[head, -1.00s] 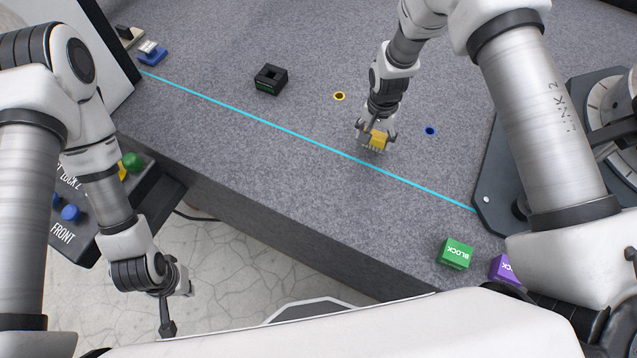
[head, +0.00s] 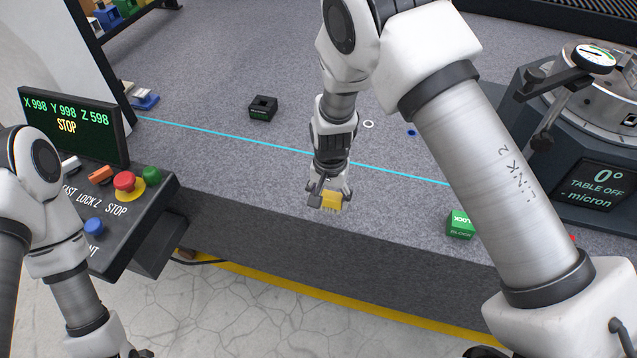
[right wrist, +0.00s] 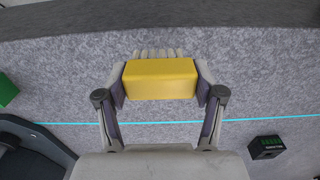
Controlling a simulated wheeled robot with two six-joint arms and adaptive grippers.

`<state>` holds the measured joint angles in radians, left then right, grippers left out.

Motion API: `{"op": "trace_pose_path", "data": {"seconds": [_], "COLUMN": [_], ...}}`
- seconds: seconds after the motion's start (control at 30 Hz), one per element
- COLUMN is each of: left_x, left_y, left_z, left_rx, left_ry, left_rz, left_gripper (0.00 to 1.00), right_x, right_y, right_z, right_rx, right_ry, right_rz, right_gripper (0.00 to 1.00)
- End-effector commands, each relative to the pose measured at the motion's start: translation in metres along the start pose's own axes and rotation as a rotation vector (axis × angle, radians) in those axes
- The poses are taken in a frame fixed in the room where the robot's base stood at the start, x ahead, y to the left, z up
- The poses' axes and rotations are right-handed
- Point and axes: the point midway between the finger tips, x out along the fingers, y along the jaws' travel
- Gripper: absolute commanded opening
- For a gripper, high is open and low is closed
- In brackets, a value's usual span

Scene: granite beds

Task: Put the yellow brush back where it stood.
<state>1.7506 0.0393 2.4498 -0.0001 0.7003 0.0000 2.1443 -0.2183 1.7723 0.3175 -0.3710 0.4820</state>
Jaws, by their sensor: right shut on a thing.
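The yellow brush (head: 331,200) is a yellow block with pale bristles. My right gripper (head: 328,196) is shut on it, with one finger on each end, as the right wrist view also shows (right wrist: 160,80). The brush is on the near side of the cyan line, close to the granite's front edge. Its height above the stone is hard to tell. A white ring (head: 369,124) and a blue ring (head: 411,132) mark spots beyond the line. No yellow ring shows now; my right arm covers part of that area.
A black block with a square opening (head: 263,108) sits beyond the cyan line (head: 230,135). A green block (head: 460,223) is near the front edge at right. A control box (head: 125,205) stands at left, a rotary table (head: 590,130) at right.

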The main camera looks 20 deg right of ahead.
Motion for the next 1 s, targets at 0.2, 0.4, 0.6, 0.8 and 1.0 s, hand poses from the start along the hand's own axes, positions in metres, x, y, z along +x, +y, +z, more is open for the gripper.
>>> {"op": "trace_pose_path", "data": {"seconds": [0.2, 0.4, 0.6, 0.8, 1.0], "left_x": [-0.007, -0.011, -0.016, -0.014, -0.013], "left_y": [0.000, 0.000, 0.000, 0.000, 0.000], "left_z": [0.000, 0.000, 0.000, 0.000, 0.001], "left_rx": [-0.001, -0.001, -0.001, -0.001, -0.001], "left_ry": [-0.001, -0.001, -0.001, -0.001, -0.001], "left_rz": [0.000, 0.000, 0.000, 0.000, 0.000], "left_gripper": [0.00, 0.00, 0.00, 0.00, 0.00], "right_x": [0.007, 0.017, 0.044, 0.045, 0.047], "right_y": [-0.034, -0.042, -0.042, -0.042, -0.042], "right_z": [-0.056, -0.070, -0.069, -0.069, -0.069], "right_rx": [0.001, 0.000, 0.001, 0.001, 0.000], "right_ry": [0.001, -0.002, -0.001, 0.000, 0.000], "right_rz": [-0.001, 0.003, 0.001, 0.001, 0.001], "right_gripper": [0.24, 0.24, 0.24, 0.24, 0.93]}}
